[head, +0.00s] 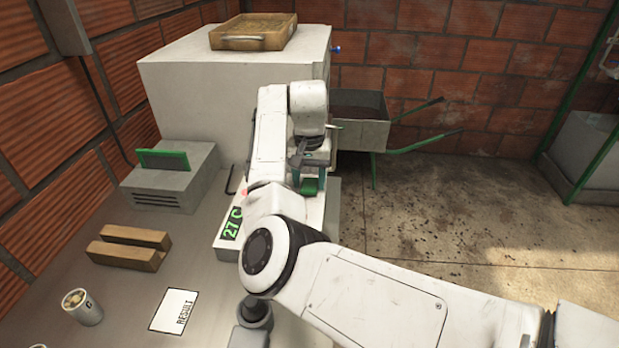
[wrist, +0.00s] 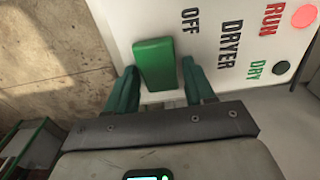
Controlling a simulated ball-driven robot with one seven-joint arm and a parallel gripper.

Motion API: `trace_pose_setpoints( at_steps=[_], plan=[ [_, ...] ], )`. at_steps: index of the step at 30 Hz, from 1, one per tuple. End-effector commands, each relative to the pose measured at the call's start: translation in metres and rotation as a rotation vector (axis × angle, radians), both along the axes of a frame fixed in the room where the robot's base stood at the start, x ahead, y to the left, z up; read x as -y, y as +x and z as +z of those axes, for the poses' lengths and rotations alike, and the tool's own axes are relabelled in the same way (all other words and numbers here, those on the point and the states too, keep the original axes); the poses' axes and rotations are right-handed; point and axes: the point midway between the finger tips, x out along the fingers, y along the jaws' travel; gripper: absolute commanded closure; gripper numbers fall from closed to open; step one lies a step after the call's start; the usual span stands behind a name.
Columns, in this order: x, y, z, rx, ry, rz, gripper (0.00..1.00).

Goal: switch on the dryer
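The dryer's white control panel (wrist: 205,40) fills the upper right of the wrist view, with the words OFF, DRYER, DRY and RUN. A green switch handle (wrist: 154,65) is by the panel's edge near OFF. My gripper (wrist: 163,80) is open, with a green finger on each side of the handle; a gap shows at the right finger, and contact on the left is unclear. A pinkish-red lamp (wrist: 305,16) is by RUN and a dark green lamp (wrist: 281,68) by DRY. In the head view my gripper (head: 310,165) is above the green handle (head: 310,187), and my arm hides much of the panel.
A green 27 C display (head: 232,223) is on the white box. A grey device (head: 168,187), wooden block (head: 128,247), cup (head: 83,307) and RESULT card (head: 174,310) are on the table. A wheelbarrow (head: 360,133) stands behind. The right floor is clear.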

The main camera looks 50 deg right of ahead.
Motion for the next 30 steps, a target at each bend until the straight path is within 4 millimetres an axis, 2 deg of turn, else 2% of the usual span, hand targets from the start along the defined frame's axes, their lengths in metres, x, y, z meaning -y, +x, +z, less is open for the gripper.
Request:
trace_pose_setpoints(
  at_steps=[1,4,14,17,24,30],
  plan=[
    [0.000,0.000,0.000,0.000,0.000,0.000,0.41],
    [0.000,0.000,0.000,-0.001,0.000,-0.001,0.32],
    [0.000,0.000,0.005,-0.001,0.000,-0.001,0.32],
    [0.000,0.000,0.018,0.001,-0.002,-0.002,0.32],
    [0.000,-0.001,0.064,0.002,-0.001,-0.002,0.32],
    [-0.002,-0.001,0.095,0.000,0.000,-0.001,0.32]
  ],
)
